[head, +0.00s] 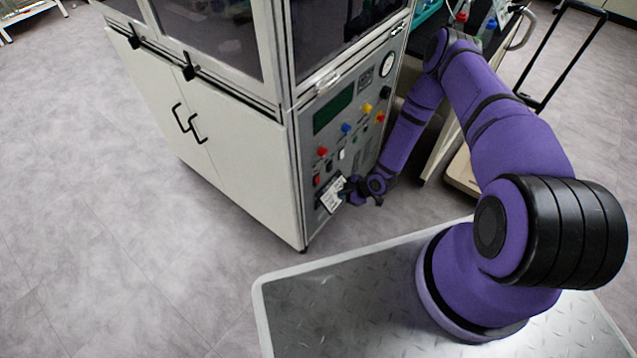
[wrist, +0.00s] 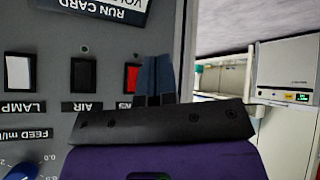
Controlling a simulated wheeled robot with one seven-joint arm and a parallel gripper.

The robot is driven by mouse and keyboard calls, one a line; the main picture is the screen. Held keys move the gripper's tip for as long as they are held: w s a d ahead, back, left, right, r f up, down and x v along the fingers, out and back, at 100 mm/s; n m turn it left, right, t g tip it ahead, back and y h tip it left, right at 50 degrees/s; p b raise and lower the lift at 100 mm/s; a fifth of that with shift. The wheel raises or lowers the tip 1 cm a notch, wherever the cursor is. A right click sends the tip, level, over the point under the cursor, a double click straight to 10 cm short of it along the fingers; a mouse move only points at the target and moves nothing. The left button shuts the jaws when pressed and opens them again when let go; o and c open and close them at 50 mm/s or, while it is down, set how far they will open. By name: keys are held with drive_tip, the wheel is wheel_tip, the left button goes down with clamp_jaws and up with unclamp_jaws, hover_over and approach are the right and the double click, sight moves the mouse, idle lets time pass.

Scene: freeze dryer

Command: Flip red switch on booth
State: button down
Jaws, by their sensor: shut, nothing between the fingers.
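The booth's grey control panel (head: 312,220) is on the side of the cabinet. In the wrist view the panel appears upside down. The red switch (wrist: 132,78) sits at the right end of a row of rocker switches there; it also shows low on the panel in the head view (head: 317,181). My gripper (wrist: 157,76) is shut and empty. Its fingers are just right of the red switch in the wrist view and partly cover its label. I cannot tell whether they touch the switch or the panel.
A black switch (wrist: 83,75) marked AIR and a white switch (wrist: 18,72) marked LAMP share the row. A run card (wrist: 108,8) is beside the row. A blue knob (wrist: 20,173) shows below. A cart (head: 452,140) stands behind my arm. Floor to the left is clear.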

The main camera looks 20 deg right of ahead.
drive_tip(key=w+a, duration=0.4)
drive_tip(key=w, duration=0.1)
drive_tip(key=shift+w+f, duration=0.35)
drive_tip(key=shift+f, duration=0.05)
drive_tip(key=shift+w+a, duration=0.1)
drive_tip(key=shift+a, duration=0.05)
idle(1.8)
drive_tip(key=shift+w+a, duration=0.15)
drive_tip(key=shift+w, duration=0.05)
drive_tip(key=shift+w+a+f, duration=0.1)
drive_tip(key=shift+w+a, duration=0.1)
drive_tip(key=shift+w, duration=0.05)
idle(0.7)
drive_tip(key=shift+s+d, duration=0.1)
idle(0.3)
drive_tip(key=shift+s+d, duration=0.35)
drive_tip(key=shift+s, duration=0.15)
drive_tip(key=s+d, duration=0.1)
drive_tip(key=s, duration=0.1)
drive_tip(key=s+d, duration=0.2)
drive_tip(key=shift+r, duration=0.4)
